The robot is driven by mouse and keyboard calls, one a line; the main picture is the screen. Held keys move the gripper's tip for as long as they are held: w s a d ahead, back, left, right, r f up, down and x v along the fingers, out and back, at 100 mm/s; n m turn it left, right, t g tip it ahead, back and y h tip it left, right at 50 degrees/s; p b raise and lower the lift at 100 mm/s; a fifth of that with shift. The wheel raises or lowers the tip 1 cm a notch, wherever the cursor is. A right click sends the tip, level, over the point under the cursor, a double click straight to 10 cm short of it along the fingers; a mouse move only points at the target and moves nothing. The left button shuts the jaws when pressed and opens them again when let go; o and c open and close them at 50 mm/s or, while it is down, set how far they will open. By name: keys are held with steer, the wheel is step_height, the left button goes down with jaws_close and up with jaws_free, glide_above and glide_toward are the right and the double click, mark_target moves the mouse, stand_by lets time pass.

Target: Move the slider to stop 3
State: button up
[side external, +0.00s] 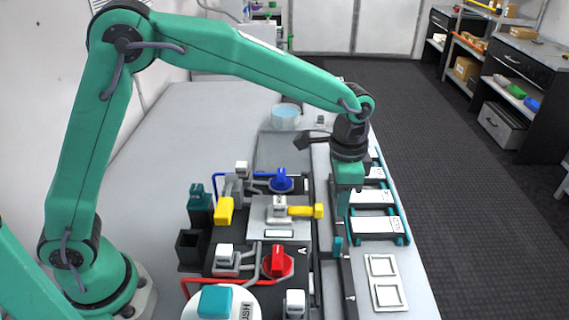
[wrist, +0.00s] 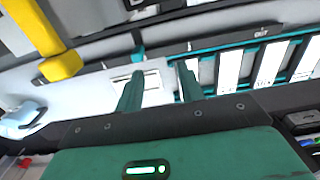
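My gripper (side external: 343,212) points down over the dark rail (side external: 349,290) that runs along the right side of the bench. In the wrist view its two teal fingers (wrist: 158,72) are apart with nothing between their tips. A small teal upright knob (side external: 338,246), which looks like the slider, stands on the rail below and slightly nearer the camera than my fingers. In the wrist view the knob (wrist: 138,54) shows just beyond the left fingertip, apart from it as far as I can tell. The stop numbers cannot be read.
A teal rack with white panels (side external: 374,226) lies right of the rail, close to my gripper. Two white square frames (side external: 384,268) lie nearer. Left of the rail are a yellow handle (side external: 306,211), a red valve (side external: 278,262) and a blue valve (side external: 281,181).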

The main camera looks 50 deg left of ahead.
step_height(320, 180, down, 10)
steer(key=shift+r, duration=0.2)
steer(key=w+a, duration=0.6)
step_height(320, 180, up, 8)
stand_by(0.5)
steer(key=shift+d, duration=0.1)
steer(key=shift+s, duration=0.1)
steer(key=s+d+m, duration=0.1)
steer(key=m, duration=0.5)
steer(key=s+d+m, duration=0.1)
steer(key=m, duration=0.5)
steer(key=s+d+m, duration=0.1)
steer(key=m, duration=0.5)
